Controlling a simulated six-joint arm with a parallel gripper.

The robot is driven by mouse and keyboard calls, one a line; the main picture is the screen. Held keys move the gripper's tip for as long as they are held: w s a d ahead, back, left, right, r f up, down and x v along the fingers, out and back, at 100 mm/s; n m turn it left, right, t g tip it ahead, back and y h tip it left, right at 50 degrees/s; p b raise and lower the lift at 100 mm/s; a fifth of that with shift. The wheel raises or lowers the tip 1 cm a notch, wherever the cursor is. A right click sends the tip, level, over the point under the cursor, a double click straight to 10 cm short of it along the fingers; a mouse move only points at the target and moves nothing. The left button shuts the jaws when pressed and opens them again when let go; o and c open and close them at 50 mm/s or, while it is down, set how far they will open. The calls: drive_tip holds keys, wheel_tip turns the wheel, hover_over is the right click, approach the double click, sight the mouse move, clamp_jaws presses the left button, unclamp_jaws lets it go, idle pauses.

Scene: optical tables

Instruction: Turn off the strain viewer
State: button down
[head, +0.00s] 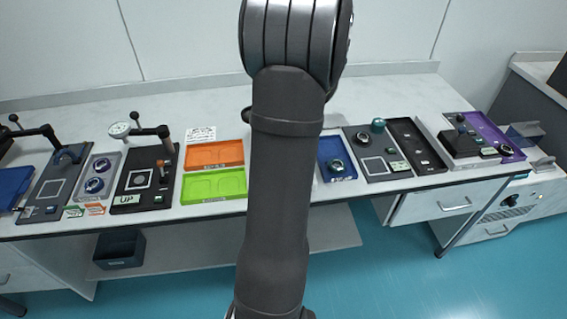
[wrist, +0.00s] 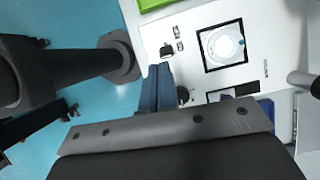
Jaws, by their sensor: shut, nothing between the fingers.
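A white panel (wrist: 190,60) in the wrist view carries a black-framed square window (wrist: 222,45) with a bright round disc in it; it appears to be the strain viewer. A small black switch-like part (wrist: 167,50) sits on the panel left of the window. My gripper (wrist: 164,70) is shut and empty, its fingertips at the panel's lower left, just below that part in the picture. I cannot tell whether they touch it. A dark knob (wrist: 183,93) shows right of the fingers. In the head view my arm hides this device and my gripper.
In the head view, orange (head: 215,154) and green trays (head: 214,185) lie left of my arm, and a blue tray (head: 337,160) lies right. Black fixtures (head: 145,187) stand farther left. A purple tray (head: 485,132) is at the far right.

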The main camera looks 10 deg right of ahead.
drive_tip(key=r+h, duration=0.1)
drive_tip(key=d+r+h, duration=0.1)
drive_tip(key=r, duration=0.1)
drive_tip(key=shift+w+d+n+h, duration=0.35)
drive_tip(key=shift+d+n+h, duration=0.05)
drive_tip(key=f, duration=0.3)
drive_tip(key=a+f, duration=0.1)
drive_tip(key=f, duration=0.2)
drive_tip(key=a+f, duration=0.1)
drive_tip(key=f, duration=0.3)
